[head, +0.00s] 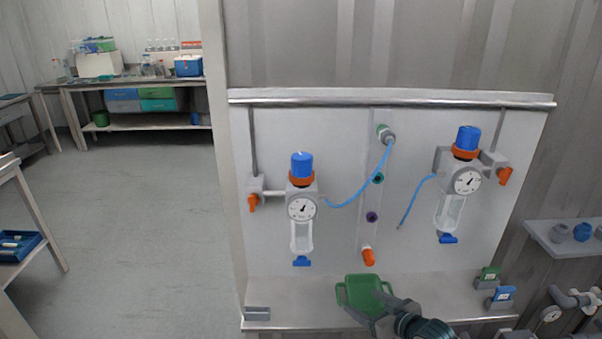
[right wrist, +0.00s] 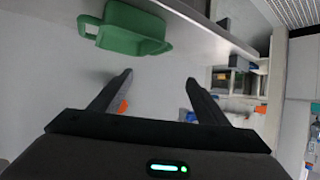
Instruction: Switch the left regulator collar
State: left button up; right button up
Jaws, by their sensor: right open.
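The left regulator (head: 301,208) is mounted upright on the grey panel. It has a blue knob (head: 302,164) on top, an orange collar (head: 301,180) just below it, a round gauge and a clear bowl. My right gripper (head: 366,306) is low at the panel's bottom ledge, below and to the right of this regulator and well apart from it. Its two fingers are spread with nothing between them, as the right wrist view (right wrist: 157,82) shows. The collar cannot be made out for sure in the right wrist view. My left gripper is not in view.
A green container (head: 362,291) with handles stands on the ledge (head: 290,290) by my right gripper. A second regulator (head: 461,190) is at the right. A blue hose (head: 357,195) runs from the left regulator to a port on the central strip. Orange valve handles (head: 253,203) stick out.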

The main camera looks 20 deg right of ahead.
jog(key=w+a+r+n+t+y, duration=0.1)
jog(key=w+r+n+t+y, duration=0.2)
jog(key=r, duration=1.6)
jog(key=y, duration=0.3)
send_near(305, 174)
jog(key=s+d+f, duration=0.1)
jog(key=s+d, duration=0.2)
jog(key=s, duration=0.1)
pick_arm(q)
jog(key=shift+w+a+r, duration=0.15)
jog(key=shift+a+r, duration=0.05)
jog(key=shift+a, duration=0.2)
pick_arm(e)
jog(key=shift+d+f+n, duration=0.15)
jog(key=shift+d+n, duration=0.1)
jog(key=shift+n, duration=0.05)
jog(key=shift+w, duration=0.15)
